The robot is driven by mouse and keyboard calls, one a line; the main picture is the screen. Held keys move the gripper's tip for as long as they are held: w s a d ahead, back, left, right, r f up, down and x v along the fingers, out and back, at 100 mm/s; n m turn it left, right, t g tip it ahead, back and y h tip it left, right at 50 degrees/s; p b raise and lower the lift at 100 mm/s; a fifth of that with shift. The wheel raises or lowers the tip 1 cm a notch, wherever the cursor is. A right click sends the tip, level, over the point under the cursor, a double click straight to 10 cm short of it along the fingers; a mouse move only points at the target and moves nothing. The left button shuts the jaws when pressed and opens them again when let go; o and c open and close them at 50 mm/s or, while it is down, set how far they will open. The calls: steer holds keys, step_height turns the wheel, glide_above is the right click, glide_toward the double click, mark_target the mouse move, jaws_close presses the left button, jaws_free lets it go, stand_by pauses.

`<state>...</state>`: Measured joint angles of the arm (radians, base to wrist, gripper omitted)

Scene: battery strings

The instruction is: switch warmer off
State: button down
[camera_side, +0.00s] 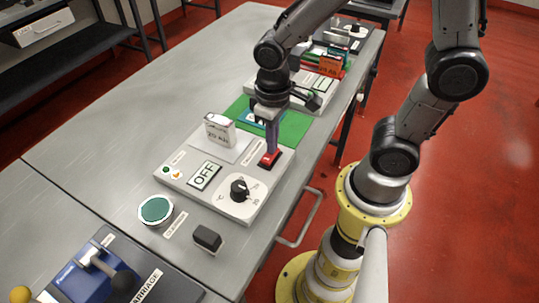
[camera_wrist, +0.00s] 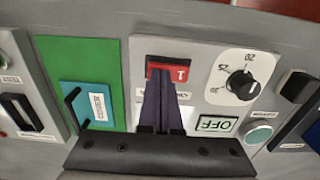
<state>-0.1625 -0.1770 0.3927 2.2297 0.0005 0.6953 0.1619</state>
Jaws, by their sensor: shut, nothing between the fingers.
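The warmer panel (camera_side: 226,210) is a light grey plate on the bench. Its red rocker switch (camera_side: 270,160) sits at the panel's far right edge; it also shows in the wrist view (camera_wrist: 182,75). The warmer's display (camera_side: 205,176) reads OFF, also in the wrist view (camera_wrist: 216,124). A black dial (camera_side: 239,190) sits on a white scale nearer the front. My gripper (camera_side: 271,150) points down, shut and empty, with its tips at the red switch. In the wrist view its dark fingertips (camera_wrist: 160,76) overlap the switch's left part; whether they press it I cannot tell.
A small white box (camera_side: 219,131) stands on the panel, left of my gripper. A green mat (camera_side: 293,127) with a blue item lies behind. A round green button (camera_side: 156,210) and a black block (camera_side: 207,238) are in front. Bare bench lies to the left.

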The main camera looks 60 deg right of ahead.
steer(key=shift+r, duration=3.5)
